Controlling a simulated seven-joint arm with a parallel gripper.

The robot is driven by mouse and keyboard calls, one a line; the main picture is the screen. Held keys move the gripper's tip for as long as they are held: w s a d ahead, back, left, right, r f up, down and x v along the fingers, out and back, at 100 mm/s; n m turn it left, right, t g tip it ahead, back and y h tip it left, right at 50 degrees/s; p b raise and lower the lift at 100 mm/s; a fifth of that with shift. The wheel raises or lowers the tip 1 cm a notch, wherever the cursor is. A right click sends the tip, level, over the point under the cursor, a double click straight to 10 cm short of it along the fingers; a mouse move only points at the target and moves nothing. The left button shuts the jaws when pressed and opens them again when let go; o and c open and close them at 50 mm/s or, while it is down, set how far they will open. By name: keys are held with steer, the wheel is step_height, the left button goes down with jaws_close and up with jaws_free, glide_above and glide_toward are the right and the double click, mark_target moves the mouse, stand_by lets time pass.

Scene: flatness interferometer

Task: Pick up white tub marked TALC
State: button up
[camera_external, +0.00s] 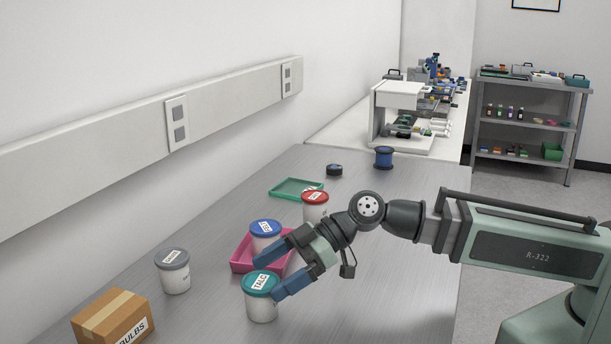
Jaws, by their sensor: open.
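The white tub marked TALC (262,308) has a teal lid with a white label and stands upright on the grey bench, front centre. My gripper (267,279) is open, with two blue fingers reaching down and left toward the tub. One finger overlaps the right edge of its lid in the picture; the other is above and behind it, over the pink tray. I cannot tell whether either finger touches the tub.
A pink tray (238,264) with a blue-lidded tub (266,231) is just behind. A red-lidded tub (315,205), a grey-lidded tub (174,275), a cardboard box (113,319) and a green tray (283,193) are around. The bench right of the TALC tub is clear.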

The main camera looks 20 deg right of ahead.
mark_target(263, 280)
steer(key=shift+x, duration=2.65)
steer(key=c, duration=1.1)
